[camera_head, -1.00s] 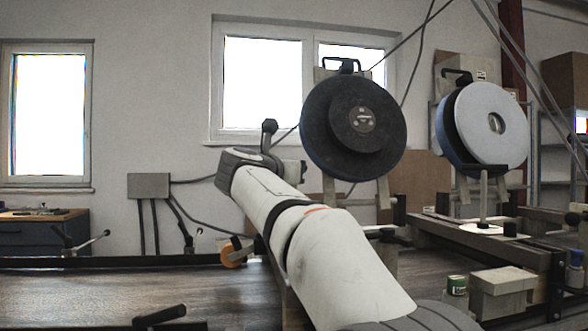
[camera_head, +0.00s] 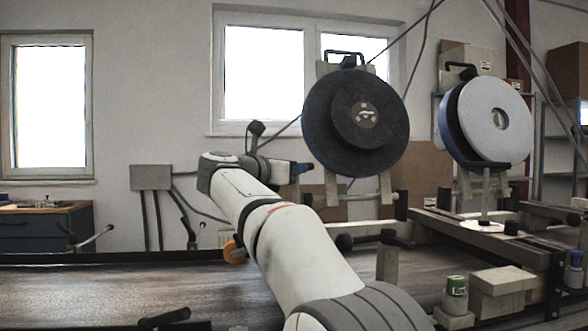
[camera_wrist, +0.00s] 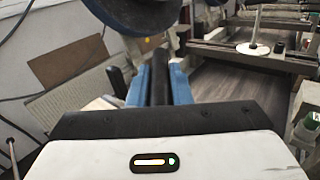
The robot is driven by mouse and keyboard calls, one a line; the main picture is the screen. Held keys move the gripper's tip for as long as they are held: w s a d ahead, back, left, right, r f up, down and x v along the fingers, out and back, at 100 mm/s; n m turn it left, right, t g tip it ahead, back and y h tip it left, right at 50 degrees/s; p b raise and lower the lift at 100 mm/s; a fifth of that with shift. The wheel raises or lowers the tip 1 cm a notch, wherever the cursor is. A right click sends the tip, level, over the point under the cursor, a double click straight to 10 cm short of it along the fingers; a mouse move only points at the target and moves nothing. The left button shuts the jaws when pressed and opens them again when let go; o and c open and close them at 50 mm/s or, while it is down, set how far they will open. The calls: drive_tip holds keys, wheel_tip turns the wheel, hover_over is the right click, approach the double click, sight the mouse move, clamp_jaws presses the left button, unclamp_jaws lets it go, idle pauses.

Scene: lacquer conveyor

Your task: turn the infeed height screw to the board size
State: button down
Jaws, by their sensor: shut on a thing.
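In the wrist view, my gripper (camera_wrist: 160,88) has its blue fingers on both sides of a dark, upright bar-like handle (camera_wrist: 160,72) and is shut on it. Whether this handle belongs to the infeed height screw cannot be told. In the head view, my white arm reaches up from the bottom middle, and only a bit of blue shows at my gripper (camera_head: 299,169), below the large black disc. The handle's far end and its mount are hidden. No size marking for the board can be read.
A large black disc (camera_head: 335,125) stands just behind my gripper, with a pale grey disc (camera_head: 485,135) to its right. A dark wood-grained surface (camera_head: 110,288) lies below. A box (camera_head: 497,295) and a green-and-white can (camera_head: 456,296) stand at the lower right.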

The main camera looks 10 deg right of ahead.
drive_tip(key=c, duration=1.3)
unclamp_jaws()
drive_tip(key=v, duration=0.8)
drive_tip(key=shift+f+p, duration=0.1)
drive_tip(key=shift+p, duration=0.25)
